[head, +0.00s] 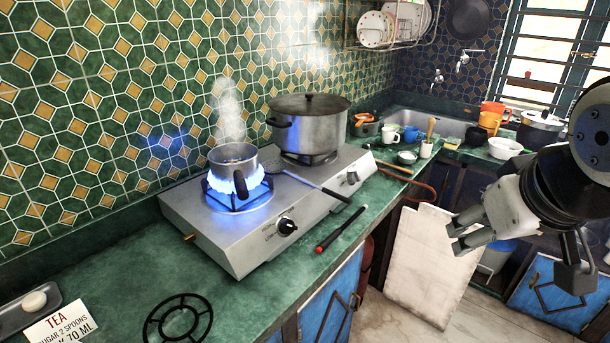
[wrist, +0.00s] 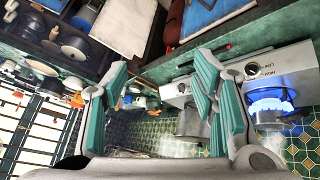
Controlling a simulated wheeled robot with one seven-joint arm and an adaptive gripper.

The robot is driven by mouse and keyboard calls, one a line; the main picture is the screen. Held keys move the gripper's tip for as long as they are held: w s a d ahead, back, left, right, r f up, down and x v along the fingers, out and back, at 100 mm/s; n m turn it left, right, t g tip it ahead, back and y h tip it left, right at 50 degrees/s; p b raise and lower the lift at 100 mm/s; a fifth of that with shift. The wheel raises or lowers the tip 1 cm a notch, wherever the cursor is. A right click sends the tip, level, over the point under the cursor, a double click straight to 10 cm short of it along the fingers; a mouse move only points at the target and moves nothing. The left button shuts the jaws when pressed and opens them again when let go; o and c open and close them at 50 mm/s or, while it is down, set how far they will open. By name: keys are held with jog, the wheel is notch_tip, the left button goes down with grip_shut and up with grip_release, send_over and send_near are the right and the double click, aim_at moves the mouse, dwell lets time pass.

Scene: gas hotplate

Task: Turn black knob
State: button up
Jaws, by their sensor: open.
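The black knob (head: 287,226) is on the front face of the silver gas hotplate (head: 230,245), below the lit left burner. It also shows in the wrist view (wrist: 251,69), right of the fingers. A second, paler knob (head: 352,177) is farther along the same face, below the large pot. My gripper (head: 456,233) is open and empty at the right of the head view, well away from the knob, in the air in front of the counter. In the wrist view its two green-padded fingers (wrist: 160,80) are spread apart.
A small steaming pot (head: 232,165) stands over blue flame, with a skimmer (head: 290,179) beside it. A large lidded pot (head: 308,125) stands behind. A red-and-black lighter (head: 340,230) lies on the green counter (head: 110,290) before the hotplate. A pale board (head: 430,265) leans below.

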jog(key=w+a+f+n+t+y+b, duration=0.1)
jog(key=w+f+n+t, duration=0.15)
jog(key=w, duration=0.55)
jog(key=w+a+f+n+t+y+b, duration=0.1)
jog(key=w+n, duration=0.2)
jog(key=w, duration=0.5)
jog(key=w+a+f+n+t+y+b, duration=0.1)
jog(key=w+f+n, duration=0.15)
jog(key=w, duration=0.65)
jog(key=n+g+y+b, duration=0.2)
jog(key=n+g+y, duration=0.3)
jog(key=n+y, duration=0.5)
send_near(293, 226)
jog(key=shift+m+y, duration=0.4)
jog(key=shift+y, duration=0.1)
jog(key=x, duration=1)
jog(key=shift+w+d+f+b, duration=0.1)
jog(key=shift+f+b, duration=0.2)
jog(key=shift+f, duration=0.05)
jog(key=c, duration=1.1)
